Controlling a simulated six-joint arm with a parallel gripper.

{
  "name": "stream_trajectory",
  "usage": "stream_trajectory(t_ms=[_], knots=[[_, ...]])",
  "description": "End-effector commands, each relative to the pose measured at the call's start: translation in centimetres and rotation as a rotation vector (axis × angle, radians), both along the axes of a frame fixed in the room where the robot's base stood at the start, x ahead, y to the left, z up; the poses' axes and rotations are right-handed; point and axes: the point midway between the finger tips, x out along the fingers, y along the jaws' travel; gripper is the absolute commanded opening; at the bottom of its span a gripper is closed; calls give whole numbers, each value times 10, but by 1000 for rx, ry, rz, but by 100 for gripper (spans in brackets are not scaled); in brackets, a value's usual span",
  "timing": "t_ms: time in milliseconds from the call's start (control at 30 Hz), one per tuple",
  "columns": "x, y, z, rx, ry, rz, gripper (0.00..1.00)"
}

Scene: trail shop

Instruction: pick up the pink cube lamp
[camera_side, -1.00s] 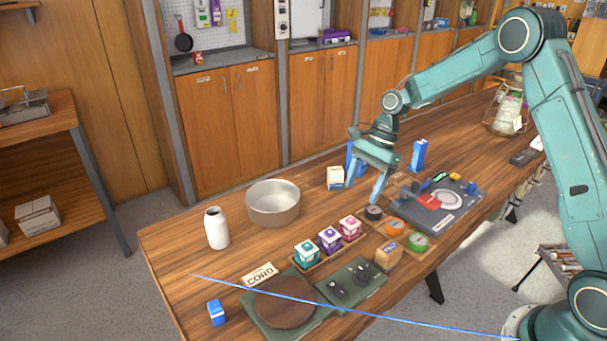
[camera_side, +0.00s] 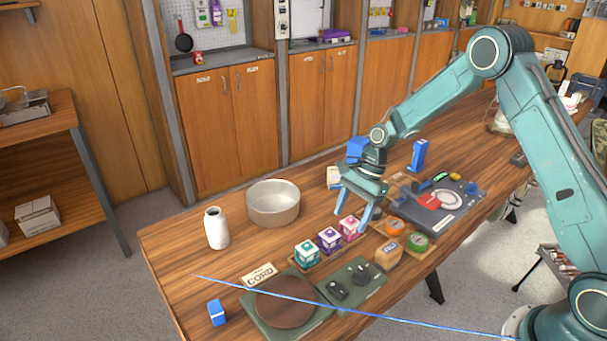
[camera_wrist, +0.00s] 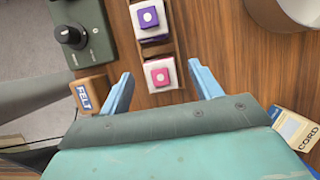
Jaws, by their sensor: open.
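The pink cube lamp (camera_side: 351,228) has a white top edge and stands at the right end of a row of cube lamps in a wooden tray (camera_side: 325,259). The purple cube lamp (camera_side: 329,239) and the teal one (camera_side: 307,252) are beside it. My gripper (camera_side: 352,209) is open, above and close to the pink lamp, pointing down. In the wrist view the pink cube lamp (camera_wrist: 160,73) lies between and just ahead of the spread fingertips (camera_wrist: 160,82). I see no contact with it.
A felt block (camera_side: 388,254) sits near the tray; its label also shows in the wrist view (camera_wrist: 87,96). A cord box (camera_wrist: 295,128) is near the other finger. A metal pot (camera_side: 273,204) and white bottle (camera_side: 216,229) stand to the left. Tape rolls (camera_side: 417,242) lie right.

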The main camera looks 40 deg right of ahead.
Motion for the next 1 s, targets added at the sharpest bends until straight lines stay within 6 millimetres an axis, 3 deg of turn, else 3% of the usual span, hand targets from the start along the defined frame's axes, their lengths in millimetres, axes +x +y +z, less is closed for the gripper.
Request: stream_trajectory(t_ms=[233,767,833,1000], knots=[[-1,10,-23,1,2,1,64],[-1,10,-25,0,-1,0,64],[-1,10,-25,0,-1,0,56],[-1,10,-25,0,-1,0,22]])
